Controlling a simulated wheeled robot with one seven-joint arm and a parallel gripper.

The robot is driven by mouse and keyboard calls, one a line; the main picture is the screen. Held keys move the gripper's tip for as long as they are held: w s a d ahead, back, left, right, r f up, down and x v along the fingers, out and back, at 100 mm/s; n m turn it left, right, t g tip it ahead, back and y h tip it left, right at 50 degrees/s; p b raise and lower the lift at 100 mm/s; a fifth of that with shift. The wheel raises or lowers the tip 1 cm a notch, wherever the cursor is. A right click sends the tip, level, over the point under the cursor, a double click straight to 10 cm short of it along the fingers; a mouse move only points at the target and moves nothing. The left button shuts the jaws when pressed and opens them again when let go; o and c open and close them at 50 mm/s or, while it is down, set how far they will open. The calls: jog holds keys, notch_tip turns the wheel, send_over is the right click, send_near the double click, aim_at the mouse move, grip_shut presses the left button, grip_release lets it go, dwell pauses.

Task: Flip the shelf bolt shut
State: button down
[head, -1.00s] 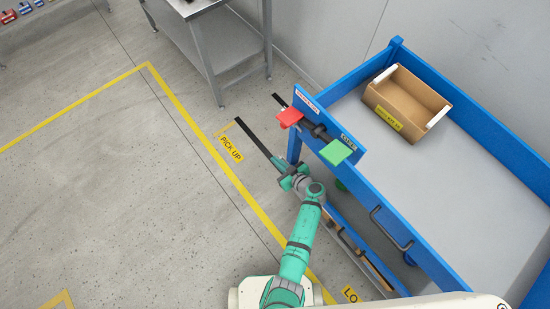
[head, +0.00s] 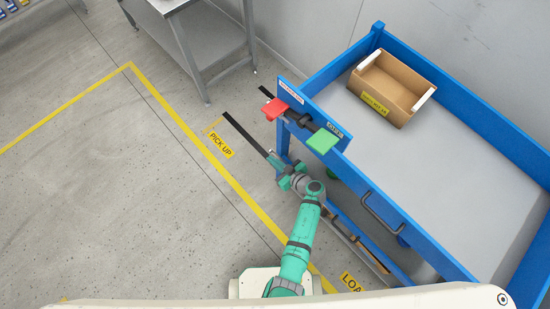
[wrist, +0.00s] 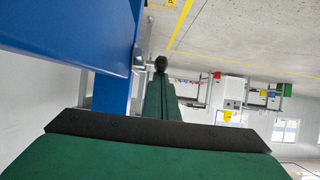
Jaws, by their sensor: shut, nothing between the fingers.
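A black round knob (wrist: 160,64) on a thin metal lever (wrist: 146,38) shows in the wrist view beside the cart's blue post; it looks like the shelf bolt's handle, though how far it is turned I cannot tell. In the head view the bolt is hidden or too small to make out. My gripper (head: 273,159) is low beside the near-left corner of the blue cart. In the wrist view its green fingers (wrist: 160,92) are shut and empty, their tips pointing at the knob. Whether they touch it I cannot tell.
The blue cart (head: 425,245) holds an open cardboard box (head: 385,88). A red pad (head: 273,109) and a green pad (head: 322,141) stick out from its end panel. A grey metal table (head: 205,45) stands behind. The floor to the left is clear.

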jog(key=shift+s+d+f, duration=0.1)
jog(key=shift+s+d, duration=0.05)
jog(key=shift+d, duration=0.05)
jog(key=w+a+r, duration=0.1)
jog(key=w+r, duration=0.1)
jog(key=shift+a+r, duration=0.35)
jog(key=v, duration=1)
jog(key=shift+w+a+r, duration=0.15)
